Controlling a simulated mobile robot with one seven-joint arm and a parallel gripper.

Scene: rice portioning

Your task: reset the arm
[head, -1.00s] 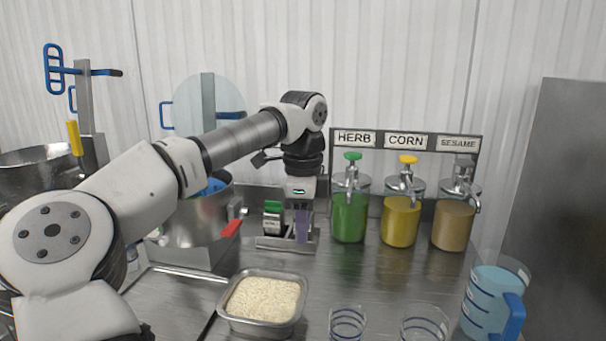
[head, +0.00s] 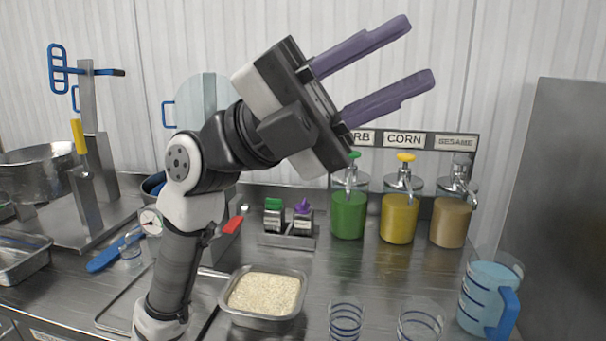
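My gripper (head: 405,58) is raised high in front of the back wall, its two purple fingers spread apart and pointing up and to the right. Nothing is between the fingers. My arm rises from the lower left, bends at an elbow and carries the gripper well above the counter. The gripper body hides part of the herb label behind it.
A rice pan (head: 265,294) sits on the counter. Green (head: 349,213), yellow (head: 398,218) and tan (head: 451,221) dispensers stand behind. Two clear cups (head: 345,321) and a blue jug (head: 489,296) are in front. A small rack (head: 287,240) holds two bottles.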

